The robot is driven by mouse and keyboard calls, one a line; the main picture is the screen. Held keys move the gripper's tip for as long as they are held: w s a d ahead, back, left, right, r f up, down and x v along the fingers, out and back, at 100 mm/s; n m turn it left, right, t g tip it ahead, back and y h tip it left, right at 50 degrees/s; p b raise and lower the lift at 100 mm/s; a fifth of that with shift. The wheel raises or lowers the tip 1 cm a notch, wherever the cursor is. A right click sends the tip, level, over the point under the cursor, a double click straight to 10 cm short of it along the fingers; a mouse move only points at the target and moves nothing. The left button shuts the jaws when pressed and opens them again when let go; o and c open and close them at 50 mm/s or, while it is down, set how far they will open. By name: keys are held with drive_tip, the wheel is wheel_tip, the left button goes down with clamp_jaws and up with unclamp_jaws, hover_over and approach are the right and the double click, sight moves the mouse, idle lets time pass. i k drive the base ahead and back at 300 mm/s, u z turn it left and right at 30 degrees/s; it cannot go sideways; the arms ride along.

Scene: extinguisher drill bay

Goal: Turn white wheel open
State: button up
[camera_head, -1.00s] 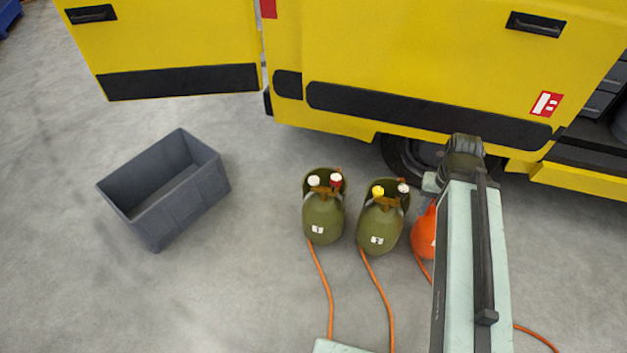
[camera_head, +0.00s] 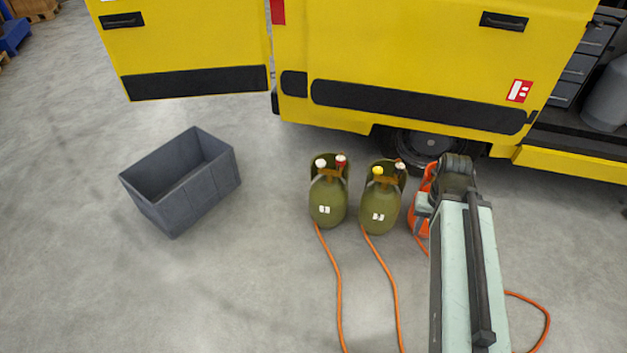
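Two olive-green cylinders stand upright side by side on the floor, in the middle of the view. The left cylinder (camera_head: 327,203) has a white wheel (camera_head: 321,163) at its top left and a red wheel (camera_head: 341,160) beside it. The right cylinder (camera_head: 381,205) has a yellow wheel (camera_head: 378,171) and a small whitish wheel (camera_head: 400,163), which is harder to make out. An orange-red cylinder (camera_head: 418,218) is partly hidden behind my arm. My arm reaches up from the lower right, right of the green cylinders. I cannot see my gripper's fingers. Nothing of mine visibly touches the white wheel.
Orange hoses (camera_head: 338,280) run from the cylinders across the floor toward me. An empty grey crate (camera_head: 192,197) stands at the left. A yellow van (camera_head: 400,50) with an open door (camera_head: 185,40) closes off the back. The floor between crate and cylinders is clear.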

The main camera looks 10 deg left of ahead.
sight(320, 163)
drive_tip(key=z, duration=0.25)
drive_tip(key=k, duration=0.15)
drive_tip(key=u, duration=0.85)
drive_tip(key=i, duration=1.3)
drive_tip(key=u, duration=0.4)
drive_tip(key=i, duration=0.65)
drive_tip(key=z, duration=0.4)
